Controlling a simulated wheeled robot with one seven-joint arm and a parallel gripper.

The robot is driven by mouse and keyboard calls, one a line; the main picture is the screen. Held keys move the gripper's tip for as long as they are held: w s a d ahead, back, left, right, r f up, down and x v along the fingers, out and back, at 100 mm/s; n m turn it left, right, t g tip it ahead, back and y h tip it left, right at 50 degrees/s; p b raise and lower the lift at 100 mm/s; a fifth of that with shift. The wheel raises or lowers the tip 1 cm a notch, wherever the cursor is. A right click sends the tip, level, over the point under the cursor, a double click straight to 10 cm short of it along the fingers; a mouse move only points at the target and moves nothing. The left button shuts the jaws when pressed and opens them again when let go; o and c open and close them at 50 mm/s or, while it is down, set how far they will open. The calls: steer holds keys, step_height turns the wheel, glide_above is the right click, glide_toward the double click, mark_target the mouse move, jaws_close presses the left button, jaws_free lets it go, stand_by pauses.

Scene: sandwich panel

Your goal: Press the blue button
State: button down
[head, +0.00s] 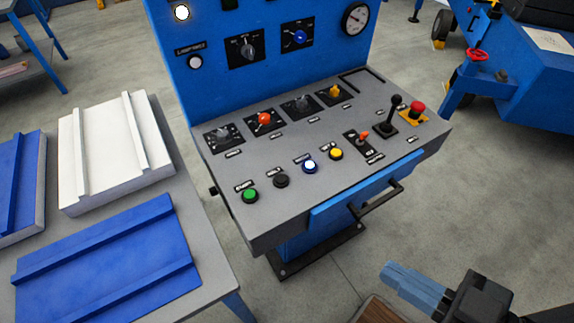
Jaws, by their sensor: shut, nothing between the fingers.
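The blue button (310,166) sits in the front row of the grey console top (275,205). It has a blue ring and a bright, whitish cap that looks lit. It stands between a black button (281,181) on its left and a yellow button (336,154) on its right. My gripper (388,269) is at the lower right, in front of the console and apart from it. Its light-blue fingers are shut, empty, and point left. Nothing hides the blue button.
A green button (250,195) is at the row's left end. An orange toggle (362,136), black joystick (391,117) and red emergency knob (417,109) stand to the right. A dark handle bar (378,203) juts from the front. A table (207,243) with panels is at left.

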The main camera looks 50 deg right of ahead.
steer(key=shift+w+a, duration=0.2)
steer(key=shift+a, duration=0.05)
steer(key=w+d+f+m+g+h, duration=0.2)
steer(key=w+d+f+m+g, duration=0.25)
steer(key=w+d+f, duration=1)
steer(key=w+d, duration=0.1)
steer(key=w, duration=0.2)
steer(key=w+d+g+y, duration=0.1)
steer(key=w, duration=0.2)
steer(key=w+d+m+y, duration=0.1)
steer(key=w+d, duration=0.1)
steer(key=w, duration=0.2)
steer(key=shift+r+b, duration=0.3)
steer(key=shift+b, duration=0.05)
steer(key=w+d+r+y, duration=0.3)
steer(key=w+r, duration=0.2)
steer(key=shift+g, duration=0.35)
